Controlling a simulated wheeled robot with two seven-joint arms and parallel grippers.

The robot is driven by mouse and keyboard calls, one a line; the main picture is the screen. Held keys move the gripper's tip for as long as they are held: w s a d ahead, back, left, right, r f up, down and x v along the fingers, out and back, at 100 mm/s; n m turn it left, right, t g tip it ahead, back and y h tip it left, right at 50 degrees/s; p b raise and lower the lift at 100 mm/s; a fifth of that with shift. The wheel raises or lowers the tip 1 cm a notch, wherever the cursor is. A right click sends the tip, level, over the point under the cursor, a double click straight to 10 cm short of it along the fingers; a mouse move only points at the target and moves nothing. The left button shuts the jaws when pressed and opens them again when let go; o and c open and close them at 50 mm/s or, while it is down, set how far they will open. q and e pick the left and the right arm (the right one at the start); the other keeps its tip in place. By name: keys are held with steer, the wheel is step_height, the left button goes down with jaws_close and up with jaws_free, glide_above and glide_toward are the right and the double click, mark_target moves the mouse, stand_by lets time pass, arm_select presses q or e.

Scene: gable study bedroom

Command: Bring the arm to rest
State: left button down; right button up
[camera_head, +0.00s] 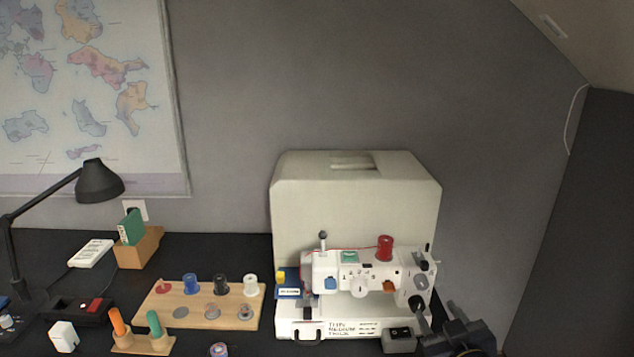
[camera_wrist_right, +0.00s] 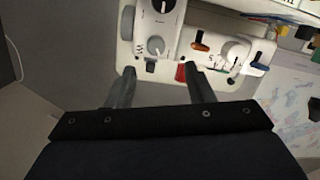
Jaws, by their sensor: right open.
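My right gripper (camera_head: 438,318) is at the lower right in the head view, close to the right end of the white sewing machine (camera_head: 345,312). In the right wrist view its two dark fingers (camera_wrist_right: 160,88) stand apart with nothing held between them. The sewing machine (camera_wrist_right: 203,22) fills the top of that view, just past the fingertips. I cannot tell whether a finger touches the machine. My left gripper is not in view.
A pale machine cover (camera_head: 355,190) stands behind the sewing machine. A wooden spool board (camera_head: 200,304), a small wooden stand (camera_head: 142,341), a black lamp (camera_head: 98,182) and a wooden box (camera_head: 138,250) occupy the dark desk to the left.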

steer(key=s+a+r+m+g+y+p, duration=0.1)
steer(key=s+r+g+p, duration=0.1)
steer(key=s, duration=0.5)
steer(key=s+a+r+m+g+y+p, duration=0.1)
steer(key=s+a+r+m+g+p, duration=0.1)
steer(key=s, duration=0.6)
steer(key=s+a+r+m+g+y+p, duration=0.1)
steer(key=s+a+r+g+y+p, duration=0.1)
steer(key=s+g+p, duration=0.3)
steer(key=s+r+g, duration=0.1)
steer(key=s, duration=0.1)
steer(key=shift+s+a+r+m+g+p, duration=0.2)
steer(key=shift+s+m+g+p, duration=0.1)
steer(key=shift+s+p, duration=0.1)
